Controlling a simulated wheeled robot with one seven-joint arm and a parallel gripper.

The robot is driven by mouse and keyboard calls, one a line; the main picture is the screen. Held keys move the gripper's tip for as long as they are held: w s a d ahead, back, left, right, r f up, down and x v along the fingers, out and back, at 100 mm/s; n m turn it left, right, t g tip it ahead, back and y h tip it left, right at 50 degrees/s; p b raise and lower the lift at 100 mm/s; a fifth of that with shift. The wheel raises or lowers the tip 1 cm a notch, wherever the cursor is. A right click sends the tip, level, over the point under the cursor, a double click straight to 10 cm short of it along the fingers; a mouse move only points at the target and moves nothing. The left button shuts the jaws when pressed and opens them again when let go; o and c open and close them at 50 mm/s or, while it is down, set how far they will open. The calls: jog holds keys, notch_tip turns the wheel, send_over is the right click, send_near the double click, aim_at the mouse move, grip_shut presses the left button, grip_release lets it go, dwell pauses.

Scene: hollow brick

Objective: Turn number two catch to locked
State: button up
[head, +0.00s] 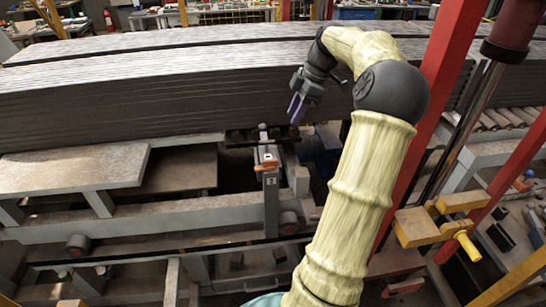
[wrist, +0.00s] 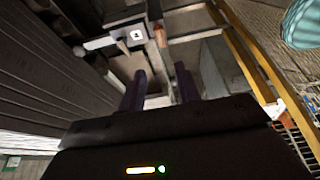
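The catch (head: 267,160) is a small pale and orange part on top of a grey upright post (head: 271,205) with a number label, left of centre in the head view. In the wrist view a pale bracket with a label (wrist: 137,36) and an orange-brown piece (wrist: 158,34) show at the top, beyond the fingertips. My gripper (head: 297,108) has dark purple fingers and hangs above and slightly right of the catch, apart from it. In the wrist view my gripper (wrist: 159,82) has its two fingers apart with nothing between them. I cannot tell which way the catch is turned.
A long stack of dark grey sheets (head: 130,95) runs behind the post. A red upright (head: 445,75) stands right of my arm. A yellow clamp-like part (head: 430,226) is at lower right. Grey rails and a flat slab (head: 75,168) lie left of the post.

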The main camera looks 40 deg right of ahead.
aim_at(271, 160)
jog(key=shift+r, duration=0.1)
dwell(0.3)
jog(key=p+x, duration=0.2)
jog(key=x, duration=1.5)
jog(key=shift+f, duration=0.2)
jog(key=shift+w, duration=0.1)
grip_shut()
